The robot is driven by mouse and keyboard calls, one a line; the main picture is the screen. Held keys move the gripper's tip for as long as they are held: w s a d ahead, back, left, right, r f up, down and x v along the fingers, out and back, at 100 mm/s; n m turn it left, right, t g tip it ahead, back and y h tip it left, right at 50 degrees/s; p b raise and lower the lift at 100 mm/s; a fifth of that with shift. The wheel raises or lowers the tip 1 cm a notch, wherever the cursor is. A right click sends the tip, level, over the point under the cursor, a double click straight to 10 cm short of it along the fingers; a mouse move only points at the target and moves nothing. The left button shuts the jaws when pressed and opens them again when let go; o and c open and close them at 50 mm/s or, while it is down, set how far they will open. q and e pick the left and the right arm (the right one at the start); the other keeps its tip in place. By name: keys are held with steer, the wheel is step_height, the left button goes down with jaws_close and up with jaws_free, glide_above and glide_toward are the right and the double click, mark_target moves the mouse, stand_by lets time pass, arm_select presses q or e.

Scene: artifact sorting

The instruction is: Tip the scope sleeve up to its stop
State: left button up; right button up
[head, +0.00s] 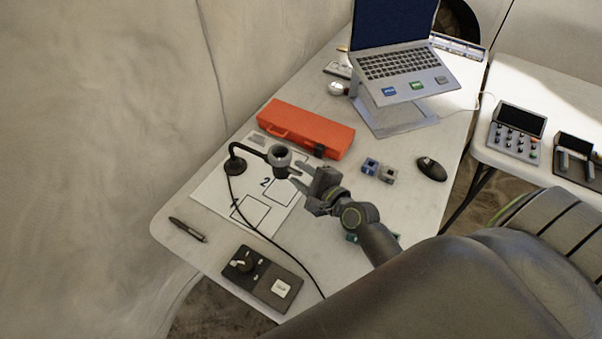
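My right gripper (294,175) is just to the right of the sleeve. Its two fingers are spread and point toward the sleeve; I cannot tell whether either touches it. Nothing shows between the fingers. My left gripper is not in view.
An orange case (307,128) lies behind the scope. A numbered white mat (215,205) lies under it. A black cable crosses to the front edge by a control box (262,278). A pen (188,230), small blue and grey blocks (378,170), a mouse (431,169) and a laptop stand (395,115) surround.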

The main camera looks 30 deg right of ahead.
steer(key=shift+w, duration=0.1)
jaws_close()
stand_by(0.4)
